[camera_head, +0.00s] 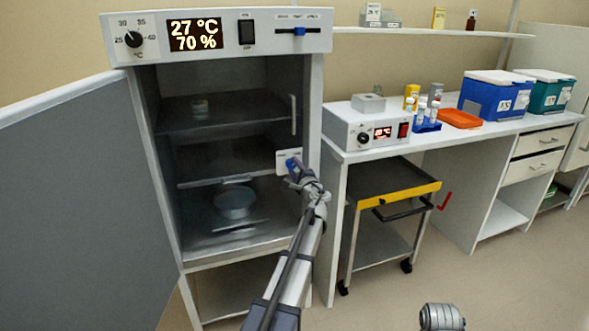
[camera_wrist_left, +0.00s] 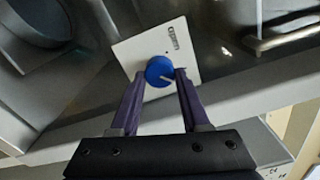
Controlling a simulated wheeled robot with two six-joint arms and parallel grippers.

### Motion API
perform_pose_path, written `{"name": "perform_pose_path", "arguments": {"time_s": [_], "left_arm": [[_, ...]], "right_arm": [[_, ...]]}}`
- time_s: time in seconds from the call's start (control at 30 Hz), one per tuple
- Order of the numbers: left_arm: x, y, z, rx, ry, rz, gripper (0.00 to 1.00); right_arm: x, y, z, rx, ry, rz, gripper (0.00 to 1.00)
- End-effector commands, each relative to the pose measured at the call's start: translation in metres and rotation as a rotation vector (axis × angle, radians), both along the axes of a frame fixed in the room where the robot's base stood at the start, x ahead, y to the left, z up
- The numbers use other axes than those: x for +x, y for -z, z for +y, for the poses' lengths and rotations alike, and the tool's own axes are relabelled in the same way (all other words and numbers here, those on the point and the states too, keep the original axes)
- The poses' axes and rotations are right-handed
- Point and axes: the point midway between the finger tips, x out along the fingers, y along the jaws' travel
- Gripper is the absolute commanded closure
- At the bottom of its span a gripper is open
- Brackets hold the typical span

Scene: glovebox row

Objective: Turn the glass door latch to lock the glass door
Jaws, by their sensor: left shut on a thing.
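The glass door (camera_head: 225,150) covers the front of the incubator chamber and looks closed. Its latch is a blue round knob (camera_wrist_left: 160,71) with a white mark, on a white plate (camera_head: 284,157) at the door's right side. The plate also shows in the wrist view (camera_wrist_left: 185,53), with small lettering too blurred to read surely. My left gripper (camera_head: 294,168) is at the latch. In the wrist view its two purple fingers (camera_wrist_left: 161,77) are shut on the knob from both sides. The fingers partly hide the knob in the head view.
The incubator's solid outer door (camera_head: 80,200) stands wide open at the left. The glass door's handle (camera_head: 293,114) is just above the latch. A bowl (camera_head: 235,203) and a small jar (camera_head: 200,106) are inside. A cart (camera_head: 392,190) stands under the bench at the right.

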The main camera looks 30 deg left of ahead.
Motion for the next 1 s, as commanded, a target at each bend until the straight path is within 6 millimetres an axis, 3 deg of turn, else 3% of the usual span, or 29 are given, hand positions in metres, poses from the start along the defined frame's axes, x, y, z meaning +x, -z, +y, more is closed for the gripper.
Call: {"name": "perform_pose_path", "arguments": {"time_s": [0.27, 0.3, 0.53, 1.0], "left_arm": [[0.0, 0.0001, -0.0004, 0.001, 0.001, 0.002, 1.0], [0.0001, 0.0001, -0.0005, 0.001, 0.001, 0.002, 0.51], [0.0, 0.0001, -0.0003, 0.0, 0.001, 0.001, 0.25], [-0.0084, 0.0, -0.0089, 0.0, 0.001, 0.001, 0.24]], "right_arm": [[0.0, 0.0001, 0.0, 0.0, 0.0, 0.0, 1.0], [0.0, 0.0001, 0.0, 0.0, 0.0, 0.0, 1.0], [0.0, 0.0001, 0.0, 0.0, 0.0, 0.0, 1.0], [0.0, 0.0001, 0.0, 0.0, 0.0, 0.0, 1.0]]}}
